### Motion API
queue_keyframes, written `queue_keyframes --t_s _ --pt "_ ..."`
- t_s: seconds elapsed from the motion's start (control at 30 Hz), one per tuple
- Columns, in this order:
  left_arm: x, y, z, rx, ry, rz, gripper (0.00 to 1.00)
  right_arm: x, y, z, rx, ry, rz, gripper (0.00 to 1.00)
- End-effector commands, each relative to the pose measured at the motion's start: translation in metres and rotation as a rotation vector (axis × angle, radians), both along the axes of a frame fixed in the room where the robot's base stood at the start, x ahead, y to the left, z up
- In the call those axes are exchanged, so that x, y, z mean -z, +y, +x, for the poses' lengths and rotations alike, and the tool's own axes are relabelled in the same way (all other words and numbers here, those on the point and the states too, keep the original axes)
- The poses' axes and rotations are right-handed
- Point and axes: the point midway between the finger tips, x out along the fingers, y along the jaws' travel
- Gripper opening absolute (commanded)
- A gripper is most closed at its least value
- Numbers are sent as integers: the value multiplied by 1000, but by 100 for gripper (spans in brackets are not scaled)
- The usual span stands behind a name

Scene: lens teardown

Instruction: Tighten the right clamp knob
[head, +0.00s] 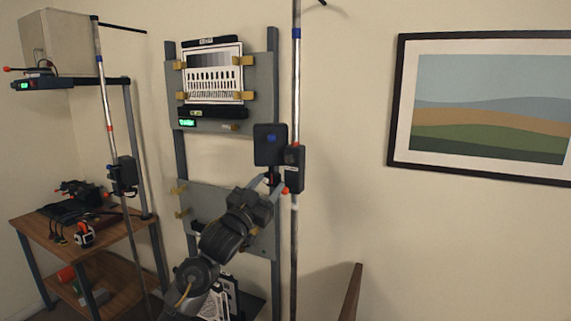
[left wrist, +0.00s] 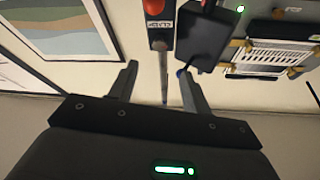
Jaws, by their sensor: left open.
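The right clamp is a black box (head: 294,168) on the right vertical pole (head: 295,95), with a small orange-red knob (head: 285,190) at its lower left. A dark square plate (head: 270,145) is beside the clamp. My left gripper (head: 277,184) is open, just below and in front of the clamp, close to the knob; contact cannot be told. In the left wrist view the fingers (left wrist: 157,76) are spread, with the pole between them in the picture. The labelled clamp (left wrist: 160,22) and a red knob (left wrist: 153,6) show beyond the tips. My right gripper is not in view.
A grey panel stand with a test chart (head: 213,77) is left of the pole. A left pole carries another clamp (head: 123,175). A wooden side table (head: 110,228) stands at left. A framed picture (head: 487,108) hangs on the right wall, with bare wall below.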

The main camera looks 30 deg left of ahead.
Motion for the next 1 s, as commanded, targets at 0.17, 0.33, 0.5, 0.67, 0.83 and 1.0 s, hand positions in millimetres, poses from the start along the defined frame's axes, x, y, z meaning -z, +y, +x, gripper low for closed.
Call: queue_keyframes --t_s 0.17,0.33,0.5,0.67,0.83,1.0 --pt "-16 -1 28 -1 2 -2 49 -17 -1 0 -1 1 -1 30" --pt "-28 -2 58 -1 2 -2 49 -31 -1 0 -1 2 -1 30" --pt "-35 -3 80 -2 2 -3 49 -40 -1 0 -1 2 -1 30" --pt "-37 -4 91 -2 3 -1 49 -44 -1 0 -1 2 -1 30" --pt "-37 -4 93 -1 1 1 49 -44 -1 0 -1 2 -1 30" --pt "-37 -4 93 -1 1 1 45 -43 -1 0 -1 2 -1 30"
